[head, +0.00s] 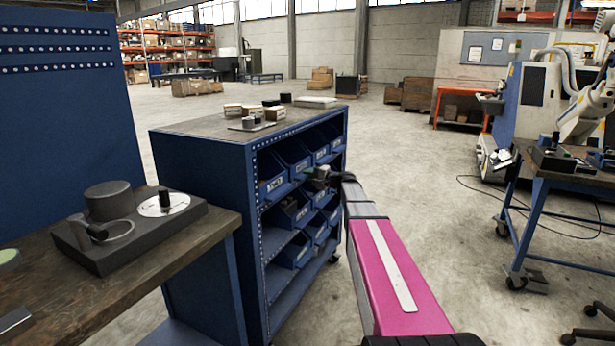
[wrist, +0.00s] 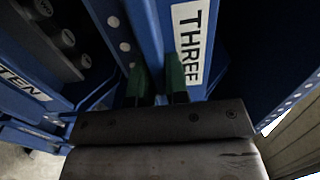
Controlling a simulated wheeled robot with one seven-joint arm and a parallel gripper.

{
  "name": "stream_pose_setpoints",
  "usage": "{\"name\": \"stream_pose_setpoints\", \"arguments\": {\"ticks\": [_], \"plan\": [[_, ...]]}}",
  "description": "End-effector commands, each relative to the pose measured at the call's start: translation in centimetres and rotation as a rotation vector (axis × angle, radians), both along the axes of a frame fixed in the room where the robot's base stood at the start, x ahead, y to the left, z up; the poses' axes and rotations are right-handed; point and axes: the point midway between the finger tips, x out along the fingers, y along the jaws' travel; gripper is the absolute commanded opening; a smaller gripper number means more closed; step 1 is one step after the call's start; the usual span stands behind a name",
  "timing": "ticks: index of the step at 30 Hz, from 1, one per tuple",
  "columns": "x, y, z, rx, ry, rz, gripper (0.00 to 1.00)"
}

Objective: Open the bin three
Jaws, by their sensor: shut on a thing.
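Bin three (wrist: 188,42) is a blue bin whose white label reads THREE, close up in the wrist view. My gripper (wrist: 160,82) has its green fingertips closed on the front of this bin beside the label. The exact part between the fingers is hard to see. In the head view my gripper (head: 320,179) is at the front of the blue shelf unit, by the upper row of bins. There my arm hides part of the bins, and I cannot read which one is three.
The blue shelf unit (head: 205,183) holds several bins in rows, with small boxes (head: 275,113) on top. A bin labelled TEN (wrist: 25,84) sits at left in the wrist view. A workbench (head: 75,275) stands at near left. The floor right of my arm is open.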

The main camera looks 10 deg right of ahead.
Motion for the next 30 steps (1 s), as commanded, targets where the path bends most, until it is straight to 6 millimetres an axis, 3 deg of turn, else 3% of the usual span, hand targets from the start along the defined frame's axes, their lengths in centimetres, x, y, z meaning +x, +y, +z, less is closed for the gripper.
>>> {"name": "stream_pose_setpoints", "arguments": {"ticks": [5, 21, 30], "plan": [[-1.4, -1.7, 0.0, -0.001, 0.001, -0.001, 0.00], [-8.4, -11.3, -0.1, -0.002, 0.002, 0.000, 0.00], [-9.5, -12.9, -0.1, -0.002, 0.002, 0.003, 0.00]]}}
